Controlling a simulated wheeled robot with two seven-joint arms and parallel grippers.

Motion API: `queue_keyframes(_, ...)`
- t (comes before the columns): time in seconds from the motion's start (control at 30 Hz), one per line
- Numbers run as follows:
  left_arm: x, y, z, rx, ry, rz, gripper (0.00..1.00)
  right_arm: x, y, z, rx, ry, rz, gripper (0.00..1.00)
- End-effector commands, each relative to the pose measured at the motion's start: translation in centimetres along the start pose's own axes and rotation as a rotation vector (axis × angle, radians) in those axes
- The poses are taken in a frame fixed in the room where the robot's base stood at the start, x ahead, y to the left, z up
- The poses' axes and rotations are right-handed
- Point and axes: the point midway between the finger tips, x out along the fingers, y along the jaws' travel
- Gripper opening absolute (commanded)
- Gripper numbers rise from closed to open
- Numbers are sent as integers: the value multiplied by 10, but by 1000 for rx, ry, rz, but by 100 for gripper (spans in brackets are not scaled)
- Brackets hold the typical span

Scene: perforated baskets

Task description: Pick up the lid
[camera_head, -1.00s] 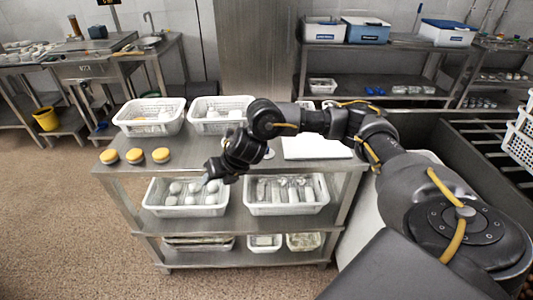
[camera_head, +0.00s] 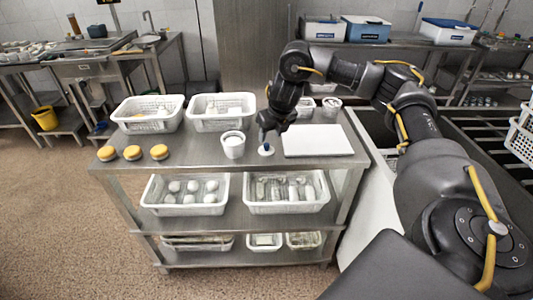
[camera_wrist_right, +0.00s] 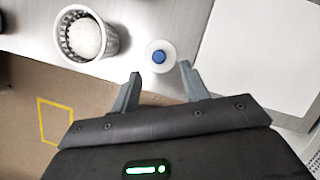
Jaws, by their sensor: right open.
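The lid (camera_head: 266,150) is a small white disc with a blue knob, lying on the steel table top between a white cup and a white board. It also shows in the right wrist view (camera_wrist_right: 160,57), just beyond my fingertips and between their lines. My right gripper (camera_head: 267,138) points down right by the lid in the head view. In the wrist view the right gripper (camera_wrist_right: 160,76) is open, with nothing between its fingers. My left gripper is not in view.
The white perforated cup (camera_head: 233,146) stands left of the lid, holding something white. The flat white board (camera_head: 318,141) lies to the right. White baskets (camera_head: 149,117) stand behind, and several yellow-topped round items (camera_head: 133,153) sit at the left.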

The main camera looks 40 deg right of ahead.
Motion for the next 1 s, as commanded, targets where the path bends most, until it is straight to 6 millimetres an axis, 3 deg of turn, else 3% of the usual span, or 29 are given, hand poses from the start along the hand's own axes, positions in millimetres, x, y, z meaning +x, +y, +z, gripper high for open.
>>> queue_keyframes(0.27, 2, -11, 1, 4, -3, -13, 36, 10, 0, 0, 0, 0, 1, 45)
queue_keyframes(0.47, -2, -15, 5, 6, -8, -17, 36, 36, 1, -1, 0, 3, -1, 45)
queue_keyframes(0.63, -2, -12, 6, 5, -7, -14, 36, 57, 1, -1, 1, 1, 0, 45)
queue_keyframes(0.9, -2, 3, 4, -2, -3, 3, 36, 61, 1, -1, 1, -1, 0, 45)
queue_keyframes(1.0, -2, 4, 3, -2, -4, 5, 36, 60, 1, -1, 1, -1, 1, 35)
